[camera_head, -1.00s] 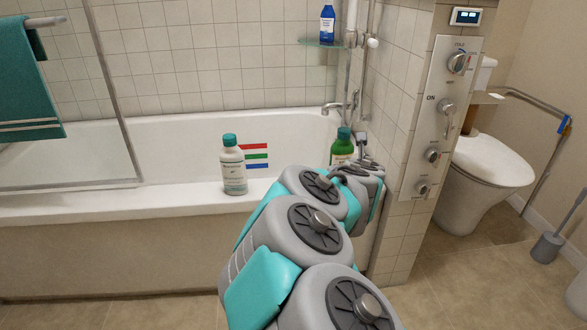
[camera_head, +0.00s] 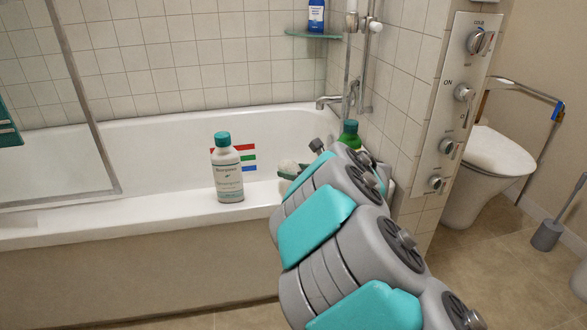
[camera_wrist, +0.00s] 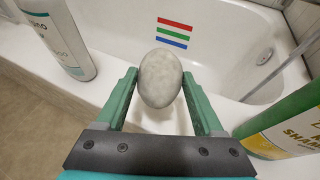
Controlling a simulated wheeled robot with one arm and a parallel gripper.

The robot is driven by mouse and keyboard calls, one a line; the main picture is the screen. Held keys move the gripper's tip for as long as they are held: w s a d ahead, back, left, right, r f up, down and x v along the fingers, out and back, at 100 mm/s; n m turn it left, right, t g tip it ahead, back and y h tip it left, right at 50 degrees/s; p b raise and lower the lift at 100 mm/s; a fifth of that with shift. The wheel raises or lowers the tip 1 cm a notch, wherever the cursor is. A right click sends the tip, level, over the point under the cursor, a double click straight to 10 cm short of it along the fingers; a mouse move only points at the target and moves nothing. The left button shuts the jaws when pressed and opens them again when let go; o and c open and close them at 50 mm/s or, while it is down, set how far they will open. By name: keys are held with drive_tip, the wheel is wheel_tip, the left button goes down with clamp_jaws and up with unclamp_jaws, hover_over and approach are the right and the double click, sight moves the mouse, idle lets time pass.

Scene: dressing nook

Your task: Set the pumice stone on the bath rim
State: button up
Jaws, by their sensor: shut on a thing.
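A pale grey, speckled, egg-shaped pumice stone (camera_wrist: 160,79) is between the green fingers of my gripper (camera_wrist: 161,88) in the wrist view. My gripper is shut on it. In the head view a small part of the stone (camera_head: 289,168) shows above the rim, left of my arm, which hides most of the gripper. The white bath rim (camera_head: 150,223) runs along the front of the tub, and it also lies below the stone in the wrist view (camera_wrist: 118,50). I cannot tell whether the stone touches the rim.
A white bottle with a teal cap (camera_head: 227,170) stands on the rim to the left. A green shampoo bottle (camera_wrist: 290,125) stands close on the right. A glass screen (camera_head: 60,120) covers the tub's left part. The rim left of the white bottle is clear.

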drive_tip(key=shift+f+b, duration=0.95)
drive_tip(key=shift+f, duration=1.5)
drive_tip(key=shift+f+b, duration=0.55)
drive_tip(key=shift+b, duration=0.1)
drive_tip(key=o, duration=1.5)
drive_tip(key=shift+s+d, duration=0.1)
